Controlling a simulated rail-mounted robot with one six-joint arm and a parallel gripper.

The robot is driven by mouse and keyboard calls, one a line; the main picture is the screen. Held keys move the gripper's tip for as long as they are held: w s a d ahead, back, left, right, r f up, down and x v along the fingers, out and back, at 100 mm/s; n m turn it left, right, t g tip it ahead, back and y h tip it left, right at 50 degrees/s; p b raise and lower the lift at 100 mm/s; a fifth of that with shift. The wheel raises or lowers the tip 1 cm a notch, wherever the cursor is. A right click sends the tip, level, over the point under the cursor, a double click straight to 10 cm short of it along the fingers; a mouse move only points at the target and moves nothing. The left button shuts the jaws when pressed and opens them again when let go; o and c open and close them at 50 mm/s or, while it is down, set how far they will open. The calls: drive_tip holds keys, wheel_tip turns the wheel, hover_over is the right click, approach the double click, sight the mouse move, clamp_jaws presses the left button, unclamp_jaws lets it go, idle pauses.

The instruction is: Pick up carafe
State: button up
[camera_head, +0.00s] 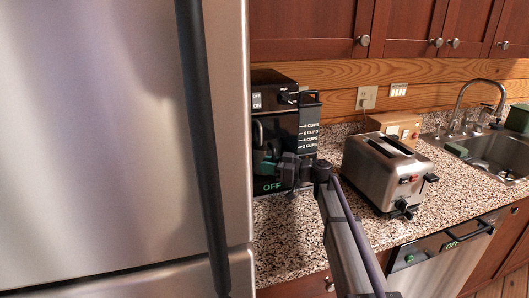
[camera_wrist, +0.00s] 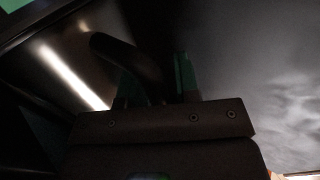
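The carafe (camera_head: 258,131) sits inside the black coffee maker (camera_head: 309,133) on the counter beside the fridge. In the head view I see little more of it than its dark handle; the rest is hidden by the machine's shadow and my gripper. My gripper (camera_head: 268,163) is at the front of the coffee maker, by the lower part of the handle. In the wrist view, the dark curved handle (camera_wrist: 128,55) runs down between the greenish fingers of my gripper (camera_wrist: 155,88). The fingers stand apart with the handle between them; whether they press on it is too dark to tell.
The steel fridge (camera_head: 110,120) with its long dark handle stands close on the left. A toaster (camera_head: 385,170) is on the speckled counter (camera_head: 285,235) to the right, with a cardboard-coloured box (camera_head: 397,126) behind it. A sink (camera_head: 495,150) is further right. Cabinets hang above.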

clamp_jaws()
idle(0.3)
drive_tip(key=shift+r, duration=0.1)
drive_tip(key=s+d, duration=0.3)
drive_tip(key=s, duration=0.5)
drive_tip(key=s+d, duration=0.4)
drive_tip(key=s, duration=0.4)
drive_tip(key=shift+s+r+p, duration=0.2)
drive_tip(key=shift+s+p, duration=0.1)
drive_tip(key=shift+s, duration=0.05)
